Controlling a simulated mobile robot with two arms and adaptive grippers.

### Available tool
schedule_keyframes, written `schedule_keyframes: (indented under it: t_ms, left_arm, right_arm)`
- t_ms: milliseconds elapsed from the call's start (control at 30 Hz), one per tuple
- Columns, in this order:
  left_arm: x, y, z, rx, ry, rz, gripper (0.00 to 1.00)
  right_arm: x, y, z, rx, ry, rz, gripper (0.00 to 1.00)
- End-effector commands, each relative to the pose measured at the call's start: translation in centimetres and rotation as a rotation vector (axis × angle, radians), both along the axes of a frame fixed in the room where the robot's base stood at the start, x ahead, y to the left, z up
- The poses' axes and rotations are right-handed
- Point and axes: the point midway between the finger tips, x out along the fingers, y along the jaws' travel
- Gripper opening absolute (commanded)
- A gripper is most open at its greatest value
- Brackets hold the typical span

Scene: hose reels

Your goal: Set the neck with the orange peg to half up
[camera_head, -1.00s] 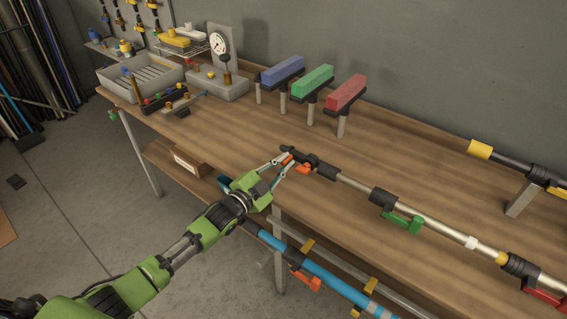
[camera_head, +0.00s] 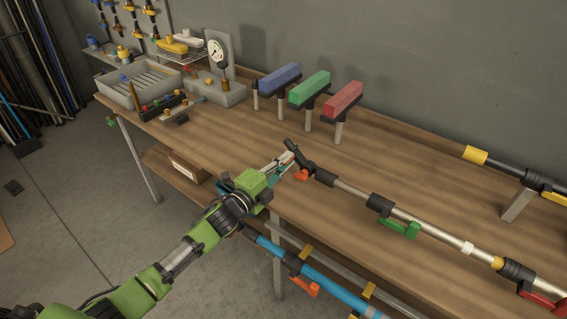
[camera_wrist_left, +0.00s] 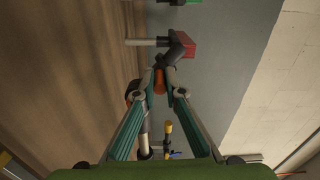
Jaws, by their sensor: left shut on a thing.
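The black neck (camera_head: 301,157) sits at the near-left end of a metal pole (camera_head: 350,191) and is tilted up from the pole's line. An orange lever (camera_head: 301,175) is at its joint. My left gripper (camera_head: 290,157) is at the neck's tip side, its fingers hiding the peg in the head view. In the left wrist view the gripper (camera_wrist_left: 159,72) is shut on the orange peg (camera_wrist_left: 159,82), with the black neck (camera_wrist_left: 178,48) beyond it. My right gripper is not in view.
A green lever (camera_head: 402,229) is on the same pole. Blue (camera_head: 280,77), green (camera_head: 309,88) and red (camera_head: 343,98) blocks stand on posts behind. A blue pole (camera_head: 330,284) runs below the table edge. The wooden tabletop (camera_head: 230,130) is clear left of the neck.

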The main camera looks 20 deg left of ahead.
Motion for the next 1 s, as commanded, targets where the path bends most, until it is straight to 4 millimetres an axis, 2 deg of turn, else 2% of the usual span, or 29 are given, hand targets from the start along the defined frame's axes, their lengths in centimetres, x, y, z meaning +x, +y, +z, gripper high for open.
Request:
schedule_keyframes:
  t_ms: [300, 700, 733, 800, 1000]
  left_arm:
    - [-0.14, -0.32, 0.31, 0.073, -0.025, 0.000, 0.00]
    - [-0.15, -0.35, 0.31, 0.078, -0.027, 0.000, 0.00]
    - [-0.14, -0.34, 0.31, 0.078, -0.027, 0.000, 0.15]
    - [-0.14, -0.34, 0.31, 0.078, -0.027, 0.000, 0.27]
    - [-0.13, -0.34, 0.34, 0.078, -0.027, 0.000, 0.27]
  right_arm:
    - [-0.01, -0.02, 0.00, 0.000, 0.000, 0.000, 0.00]
    - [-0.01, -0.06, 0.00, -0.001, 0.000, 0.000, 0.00]
    - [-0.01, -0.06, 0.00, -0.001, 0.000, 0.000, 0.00]
    - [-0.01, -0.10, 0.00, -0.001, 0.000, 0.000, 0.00]
    - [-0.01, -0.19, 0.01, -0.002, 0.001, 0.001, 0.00]
